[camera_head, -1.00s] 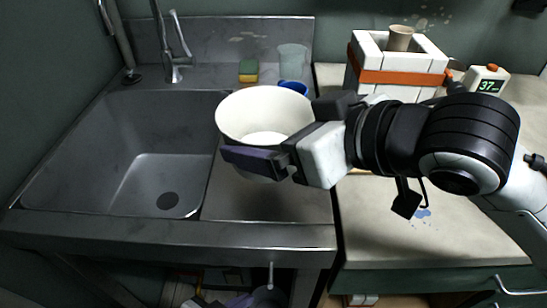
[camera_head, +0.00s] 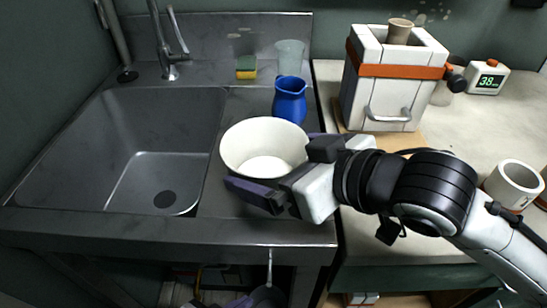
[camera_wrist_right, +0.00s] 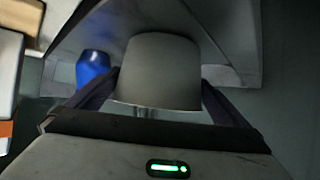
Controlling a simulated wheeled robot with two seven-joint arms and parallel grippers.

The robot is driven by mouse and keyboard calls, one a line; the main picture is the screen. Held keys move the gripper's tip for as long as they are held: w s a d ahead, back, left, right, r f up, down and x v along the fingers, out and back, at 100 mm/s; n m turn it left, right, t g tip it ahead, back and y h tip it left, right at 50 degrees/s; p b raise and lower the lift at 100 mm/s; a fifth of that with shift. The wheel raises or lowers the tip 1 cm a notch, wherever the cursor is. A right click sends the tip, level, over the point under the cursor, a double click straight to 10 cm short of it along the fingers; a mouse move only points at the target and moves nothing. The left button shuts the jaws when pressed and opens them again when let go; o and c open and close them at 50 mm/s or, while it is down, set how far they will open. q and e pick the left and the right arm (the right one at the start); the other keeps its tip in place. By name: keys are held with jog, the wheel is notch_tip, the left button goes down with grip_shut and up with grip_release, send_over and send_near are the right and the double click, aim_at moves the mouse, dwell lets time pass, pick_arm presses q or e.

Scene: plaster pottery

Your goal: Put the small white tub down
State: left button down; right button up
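The small white tub (camera_head: 265,143) is upright with its open rim up, over the metal drainboard (camera_head: 240,105) right of the sink basin. My right gripper (camera_head: 270,165) comes in from the right and has its dark fingers on two sides of the tub. In the right wrist view the tub (camera_wrist_right: 158,72) sits between both fingers, which appear to press its sides. The tub's underside is hidden, so I cannot tell whether it touches the drainboard. My left gripper (camera_head: 225,301) shows only partly at the bottom edge, below the sink front.
A blue jug (camera_head: 290,100) stands just behind the tub, with a clear cup (camera_head: 290,58) and a sponge (camera_head: 246,67) further back. The sink basin (camera_head: 130,150) is empty. A strapped white plaster box (camera_head: 385,88), a timer (camera_head: 488,77) and a white cup (camera_head: 513,183) occupy the right bench.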

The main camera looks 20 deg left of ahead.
jog(key=shift+r, duration=0.15)
jog(key=shift+d+r, duration=0.15)
jog(key=shift+d, duration=0.05)
jog(key=p+v, duration=0.1)
jog(key=v, duration=1)
jog(key=shift+s+d, duration=0.2)
jog(key=shift+d, duration=0.05)
jog(key=shift+r, duration=0.1)
